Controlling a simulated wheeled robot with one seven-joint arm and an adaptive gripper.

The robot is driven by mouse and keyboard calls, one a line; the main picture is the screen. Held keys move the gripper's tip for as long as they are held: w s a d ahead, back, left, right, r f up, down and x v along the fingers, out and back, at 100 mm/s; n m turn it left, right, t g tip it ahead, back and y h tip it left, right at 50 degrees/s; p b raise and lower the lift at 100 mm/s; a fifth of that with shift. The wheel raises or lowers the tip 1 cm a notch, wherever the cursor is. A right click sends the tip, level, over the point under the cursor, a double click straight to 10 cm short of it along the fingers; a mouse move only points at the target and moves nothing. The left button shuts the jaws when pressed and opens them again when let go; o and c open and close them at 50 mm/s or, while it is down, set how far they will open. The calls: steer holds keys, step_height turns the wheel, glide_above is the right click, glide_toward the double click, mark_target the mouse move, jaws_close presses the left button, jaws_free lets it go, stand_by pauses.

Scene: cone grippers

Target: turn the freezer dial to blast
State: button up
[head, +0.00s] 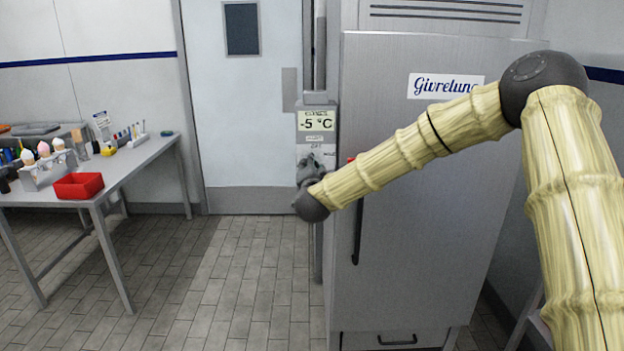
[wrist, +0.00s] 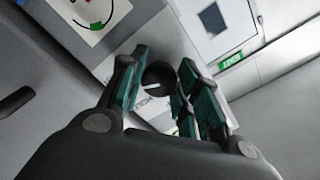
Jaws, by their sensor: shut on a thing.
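The freezer dial (wrist: 158,76) is a round black knob with a white pointer line, on a pale control panel in the wrist view. My gripper (wrist: 163,60) has its green-padded fingers on both sides of the knob and is shut on it. In the head view, my gripper (head: 311,168) is at the panel (head: 318,139) left of the freezer door and hides the dial. Small labels show around the dial, partly covered. I cannot tell which setting the pointer marks.
The grey freezer (head: 420,260) stands right of the panel, with a dark vertical handle (head: 358,225). A table (head: 130,160) at left holds a red tray (head: 79,186) and a cone rack (head: 45,172). A closed door (head: 247,120) is behind. The tiled floor between is clear.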

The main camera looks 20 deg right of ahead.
steer(key=shift+f+m+b, duration=0.2)
steer(key=shift+m+b, duration=0.35)
steer(key=shift+m, duration=0.05)
steer(key=o, duration=1.1)
steer(key=shift+d+r, duration=0.1)
steer(key=shift+r, duration=0.05)
steer(key=shift+c, duration=0.2)
steer(key=shift+s, duration=0.15)
steer(key=v, duration=1.1)
steer(key=shift+s, duration=0.35)
